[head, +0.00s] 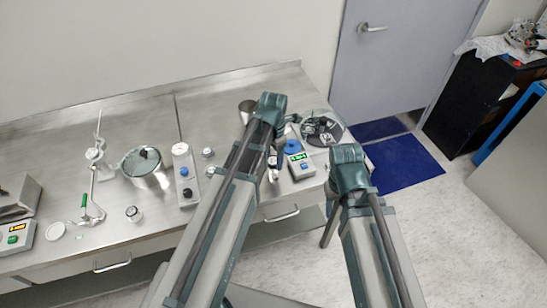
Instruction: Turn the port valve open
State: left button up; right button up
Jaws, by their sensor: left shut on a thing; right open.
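My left gripper (272,172) points down over the right part of the steel bench, beside a device with a green display (301,165). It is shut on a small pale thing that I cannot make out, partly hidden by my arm. My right gripper (329,230) hangs off the bench's front right corner, open, over the floor, partly hidden by my arm. I cannot tell for sure which part is the port valve. A grey panel (182,160) with a blue knob (184,171) and a dark knob (188,193) lies mid-bench.
A glass and metal stand with a green handle (85,201) and a small jar (133,214) are at left. A blue ring (293,146) and a round tray of dark parts (322,127) are at the back right. Bare bench lies behind the pot.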

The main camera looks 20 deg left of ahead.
aim_at(273, 160)
dwell(0.3)
pick_arm(q)
jog(key=o, duration=1.4)
jog(key=shift+c, duration=0.2)
jog(key=shift+r, duration=0.1)
notch_tip(273, 160, up, 14)
jog(key=p, duration=1.3)
jog(key=shift+f+p, duration=0.2)
jog(key=shift+p, duration=0.2)
